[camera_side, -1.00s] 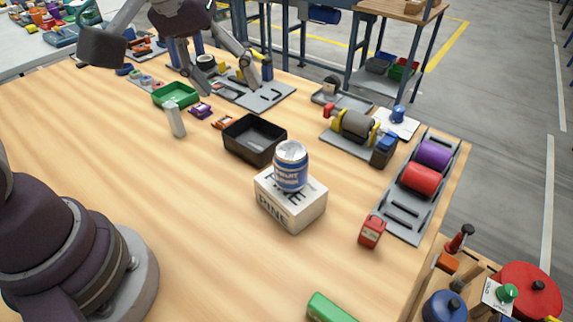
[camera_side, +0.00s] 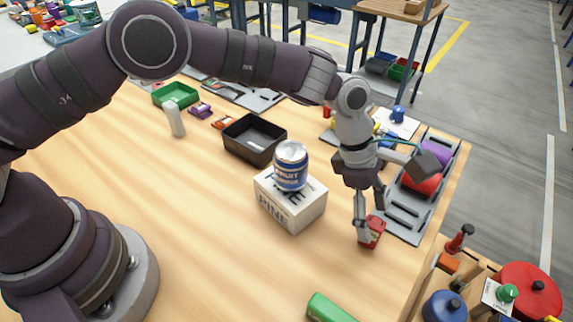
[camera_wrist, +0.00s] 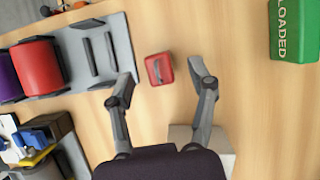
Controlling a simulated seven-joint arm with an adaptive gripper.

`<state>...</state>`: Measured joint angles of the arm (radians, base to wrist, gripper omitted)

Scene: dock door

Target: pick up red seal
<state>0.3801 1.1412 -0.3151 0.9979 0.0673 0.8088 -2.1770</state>
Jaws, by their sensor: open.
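The red seal, a small red block (camera_side: 375,236), sits on the wooden table beside the grey rack. It also shows in the wrist view (camera_wrist: 159,69), lying ahead of and between my two fingertips. My gripper (camera_side: 370,224) is open, pointing down over the block, with its fingers spread. One finger partly hides the block in the side view. In the wrist view my gripper (camera_wrist: 160,82) has nothing between its fingers at the tips' own height that I can make out. Whether the fingers reach down beside the block is hard to tell.
A grey rack (camera_side: 403,207) with red and purple rolls stands close by on the right. A white box (camera_side: 291,211) with a blue can (camera_side: 291,168) on it stands to the left. A green block (camera_wrist: 294,30) marked LOADED lies apart. A black bin (camera_side: 253,140) is farther back.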

